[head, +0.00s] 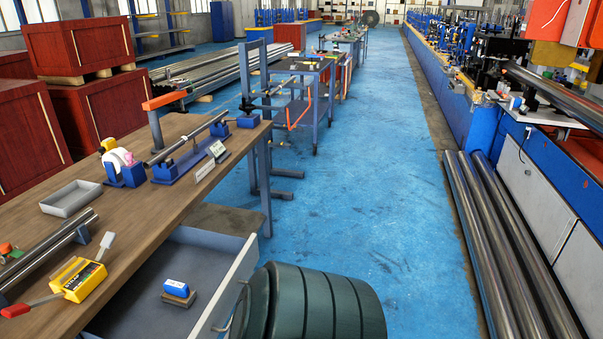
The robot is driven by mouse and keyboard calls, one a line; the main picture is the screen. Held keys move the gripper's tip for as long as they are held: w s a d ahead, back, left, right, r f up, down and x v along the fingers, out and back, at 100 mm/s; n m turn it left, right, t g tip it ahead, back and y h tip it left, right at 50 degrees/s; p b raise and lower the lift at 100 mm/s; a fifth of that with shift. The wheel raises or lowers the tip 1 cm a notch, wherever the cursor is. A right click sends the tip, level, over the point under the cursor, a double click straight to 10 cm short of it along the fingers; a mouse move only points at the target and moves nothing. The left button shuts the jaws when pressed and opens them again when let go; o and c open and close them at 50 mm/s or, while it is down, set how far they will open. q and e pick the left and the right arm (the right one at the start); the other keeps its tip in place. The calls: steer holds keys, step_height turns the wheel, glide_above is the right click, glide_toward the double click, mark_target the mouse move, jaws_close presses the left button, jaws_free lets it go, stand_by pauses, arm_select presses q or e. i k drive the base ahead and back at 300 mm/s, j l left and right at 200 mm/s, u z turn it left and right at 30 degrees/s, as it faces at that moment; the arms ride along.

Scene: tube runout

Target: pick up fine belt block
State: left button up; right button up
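A small block (178,286) with a blue top, a pale label and a brown-grey underside lies in the open drawer under the workbench. It looks like the fine belt block, but its label is too small to read. It rests on the drawer floor with bare space around it. Neither of my grippers shows in the head view.
The open grey drawer (238,284) juts from the wooden workbench (150,222). On the bench are a grey tray (71,198), a yellow tool (78,279) with a red handle, steel tubes and a blue tube stand (166,172). A dark ribbed shape (335,305) fills the bottom middle.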

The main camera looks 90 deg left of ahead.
mark_target(178, 294)
steer(key=u, duration=4.1)
